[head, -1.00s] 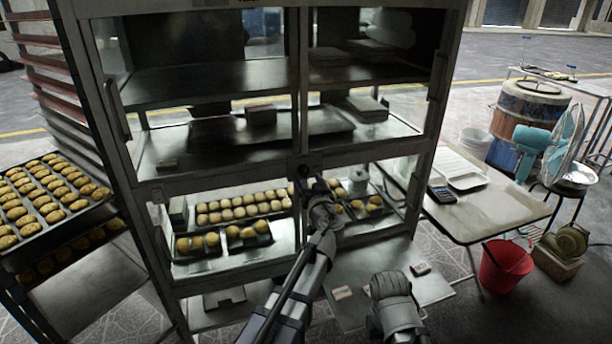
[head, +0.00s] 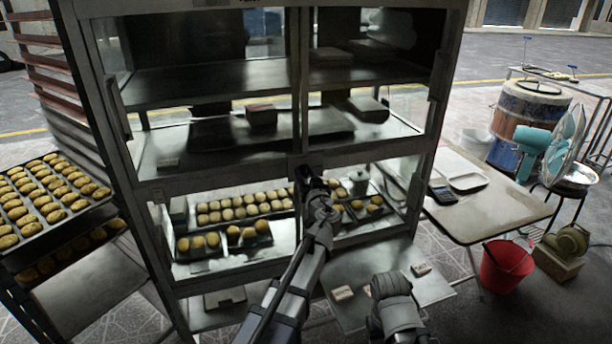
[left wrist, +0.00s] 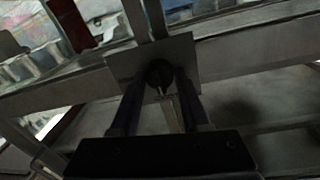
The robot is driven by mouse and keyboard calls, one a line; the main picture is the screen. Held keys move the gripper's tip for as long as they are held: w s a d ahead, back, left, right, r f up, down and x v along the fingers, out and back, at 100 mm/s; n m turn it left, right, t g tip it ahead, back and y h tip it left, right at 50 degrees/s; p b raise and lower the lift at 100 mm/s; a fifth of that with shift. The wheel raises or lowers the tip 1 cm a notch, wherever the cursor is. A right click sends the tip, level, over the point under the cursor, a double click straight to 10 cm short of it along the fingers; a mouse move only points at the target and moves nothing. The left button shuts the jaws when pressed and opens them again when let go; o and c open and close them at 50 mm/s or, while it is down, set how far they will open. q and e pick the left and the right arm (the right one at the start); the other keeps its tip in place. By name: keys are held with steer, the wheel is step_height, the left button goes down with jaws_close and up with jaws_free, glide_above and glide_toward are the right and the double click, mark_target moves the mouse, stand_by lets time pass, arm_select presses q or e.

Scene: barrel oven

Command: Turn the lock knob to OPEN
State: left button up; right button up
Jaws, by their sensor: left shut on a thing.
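The lock knob (left wrist: 160,73) is a small dark round knob on a square metal plate (left wrist: 184,50), at the middle of the glass-fronted cabinet (head: 222,172). In the left wrist view my left gripper's two dark fingers (left wrist: 160,88) reach the plate, one on each side of the knob, and are shut on it. In the head view my left gripper (head: 306,170) is at the centre post, and it hides the knob. I cannot read any lock marking. A grey part of my other arm shows low in the head view, but no right fingers show.
Trays of buns (head: 228,210) lie behind the lower glass. A rack with bun trays (head: 30,228) stands at the left. A side table (head: 500,217) with a calculator (head: 442,195) stands at the right, near a red bucket (head: 504,268).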

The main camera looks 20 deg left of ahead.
arm_select(q)
jaws_close()
steer(key=shift+m, duration=0.3)
steer(key=m, duration=0.3)
steer(key=shift+r+p, duration=0.1)
steer(key=shift+p, duration=0.3)
steer(key=m, duration=0.4)
steer(key=shift+m+g+p, duration=0.35)
steer(key=shift+m+g, duration=0.05)
steer(key=m, duration=0.4)
steer(key=shift+d, duration=0.1)
steer(key=shift+m+g, duration=0.4)
steer(key=shift+m, duration=1.8)
steer(key=shift+m+y, duration=0.3)
steer(key=shift+y, duration=0.1)
